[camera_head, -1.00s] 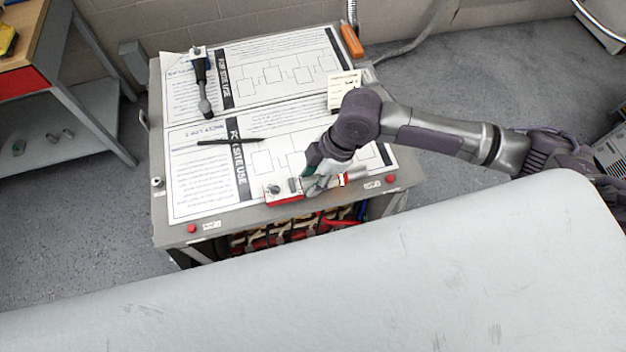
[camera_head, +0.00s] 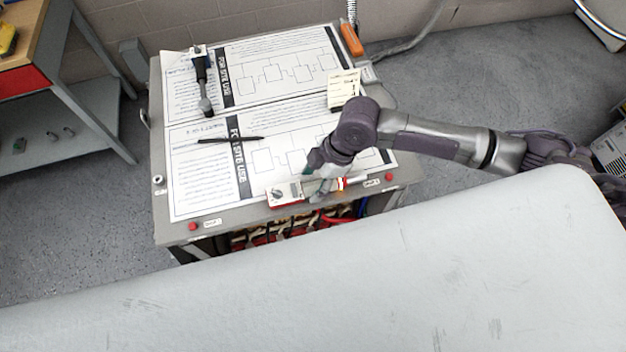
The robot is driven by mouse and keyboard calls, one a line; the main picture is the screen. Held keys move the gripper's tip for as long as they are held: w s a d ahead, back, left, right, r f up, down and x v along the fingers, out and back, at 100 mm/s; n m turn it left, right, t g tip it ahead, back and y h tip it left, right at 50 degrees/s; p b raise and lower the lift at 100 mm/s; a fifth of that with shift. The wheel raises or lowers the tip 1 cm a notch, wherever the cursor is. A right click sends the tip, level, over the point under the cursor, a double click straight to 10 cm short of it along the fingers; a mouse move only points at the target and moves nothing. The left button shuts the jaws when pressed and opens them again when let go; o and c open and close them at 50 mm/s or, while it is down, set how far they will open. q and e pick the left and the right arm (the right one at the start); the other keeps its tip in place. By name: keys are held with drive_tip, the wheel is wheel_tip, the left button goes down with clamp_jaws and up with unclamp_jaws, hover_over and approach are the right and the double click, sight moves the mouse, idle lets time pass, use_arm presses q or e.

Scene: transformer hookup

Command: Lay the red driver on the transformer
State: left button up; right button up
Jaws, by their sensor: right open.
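The transformer appears to be the grey cabinet (camera_head: 240,219) with diagram sheets on its top and an open front showing wires. A small red and white piece (camera_head: 345,183), which looks like part of the red driver, shows at the front edge, just right of my right gripper (camera_head: 318,190). The rest of it is partly hidden by the gripper. My right gripper is open and low over the front edge, with its arm coming in from the right. I cannot tell whether it touches the piece. My left gripper is not in view.
A small grey and red block (camera_head: 288,193) sits just left of the gripper. A workbench (camera_head: 80,85) stands at left.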

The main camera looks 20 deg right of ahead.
drive_tip(key=b+v, duration=0.1)
drive_tip(key=v, duration=1)
drive_tip(key=shift+r, duration=0.2)
